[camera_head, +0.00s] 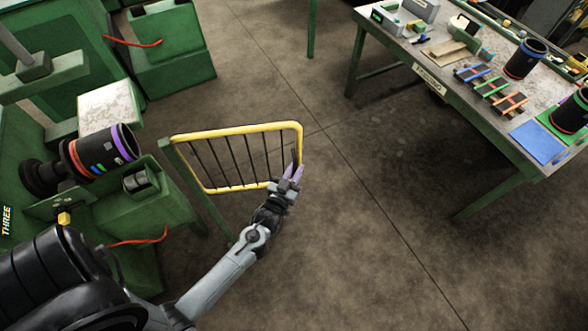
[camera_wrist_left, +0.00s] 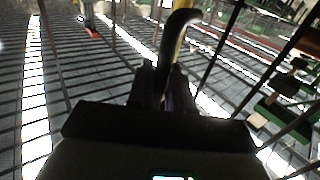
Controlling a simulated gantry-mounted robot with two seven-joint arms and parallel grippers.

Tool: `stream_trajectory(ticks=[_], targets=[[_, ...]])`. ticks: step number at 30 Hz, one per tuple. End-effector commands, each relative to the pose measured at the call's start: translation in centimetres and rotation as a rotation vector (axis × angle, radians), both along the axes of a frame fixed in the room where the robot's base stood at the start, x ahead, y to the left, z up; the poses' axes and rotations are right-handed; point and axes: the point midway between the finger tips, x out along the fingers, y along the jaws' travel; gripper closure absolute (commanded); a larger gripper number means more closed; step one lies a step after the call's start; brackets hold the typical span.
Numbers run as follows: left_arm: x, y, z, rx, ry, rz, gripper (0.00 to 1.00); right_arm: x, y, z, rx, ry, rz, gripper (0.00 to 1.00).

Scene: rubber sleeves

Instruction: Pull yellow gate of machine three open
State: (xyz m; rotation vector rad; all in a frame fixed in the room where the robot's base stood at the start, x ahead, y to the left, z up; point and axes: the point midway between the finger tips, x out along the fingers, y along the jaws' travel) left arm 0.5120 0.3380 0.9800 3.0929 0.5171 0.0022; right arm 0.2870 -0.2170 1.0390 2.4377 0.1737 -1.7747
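The yellow gate (camera_head: 238,130) of machine three (camera_head: 150,205) has a yellow frame with thin dark bars. It stands out to the right from a green post beside the machine, over the floor. My left gripper (camera_head: 293,172) is at the gate's far right end, at the dark handle there. In the left wrist view the curved dark handle (camera_wrist_left: 178,35) runs down between the two fingers (camera_wrist_left: 165,85), which look closed on it. The finger contact itself is dark. My right gripper is not in view.
A black cylinder with coloured bands (camera_head: 98,152) is mounted on machine three at the left. A green workbench (camera_head: 430,75) with sleeves and coloured mats stands at the upper right. The concrete floor (camera_head: 370,220) between gate and bench is clear.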

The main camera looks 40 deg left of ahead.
Motion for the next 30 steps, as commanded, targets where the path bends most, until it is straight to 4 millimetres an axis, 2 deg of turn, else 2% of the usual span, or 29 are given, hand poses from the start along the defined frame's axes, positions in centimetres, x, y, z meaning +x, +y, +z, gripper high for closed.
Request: stream_trajectory(ticks=[1,3,14,20,30], targets=[[0.0,0.0,0.1,0.001,-0.002,0.000,0.73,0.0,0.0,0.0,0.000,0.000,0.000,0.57],[0.0,0.0,0.1,0.001,-0.002,0.000,0.66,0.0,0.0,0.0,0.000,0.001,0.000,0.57],[-0.4,-0.1,-0.1,0.000,0.001,0.001,0.66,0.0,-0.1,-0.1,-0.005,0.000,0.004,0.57],[-2.7,-0.9,-0.1,-0.001,0.003,0.000,0.66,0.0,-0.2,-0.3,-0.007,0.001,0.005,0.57],[-8.1,-2.8,-0.1,-0.002,0.002,0.001,0.66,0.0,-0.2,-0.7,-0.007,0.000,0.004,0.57]])
